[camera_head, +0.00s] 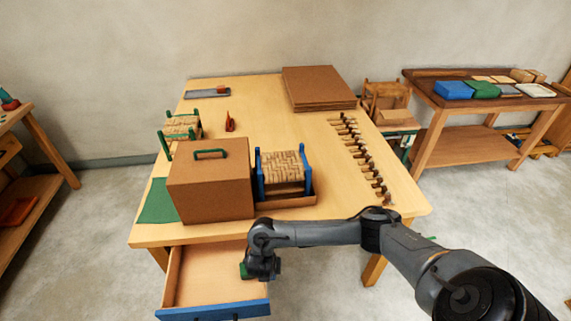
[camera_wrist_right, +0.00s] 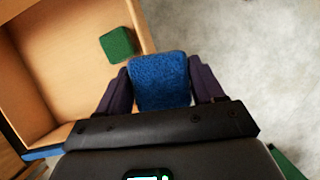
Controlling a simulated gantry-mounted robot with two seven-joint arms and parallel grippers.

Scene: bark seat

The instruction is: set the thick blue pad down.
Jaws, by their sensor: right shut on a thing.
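The thick blue pad (camera_wrist_right: 162,82) is held between the two dark fingers of my right gripper (camera_wrist_right: 160,92) in the right wrist view. There it hangs beside the open drawer's right edge, with grey floor behind it. In the head view my right gripper (camera_head: 262,268) points down at the right side of the open drawer, and the blue pad is hidden by the wrist. A green pad (camera_wrist_right: 118,43) lies in the drawer (camera_wrist_right: 70,60), near its right wall. It also shows partly beside my gripper in the head view (camera_head: 244,270). My left gripper is not in view.
The drawer (camera_head: 205,277) with a blue front stands out from the wooden table (camera_head: 250,110). A brown box (camera_head: 210,190) and a small blue-legged woven stool (camera_head: 284,170) stand near the front edge. Several small tools (camera_head: 365,155) line the right side. A shelf table (camera_head: 450,100) stands right.

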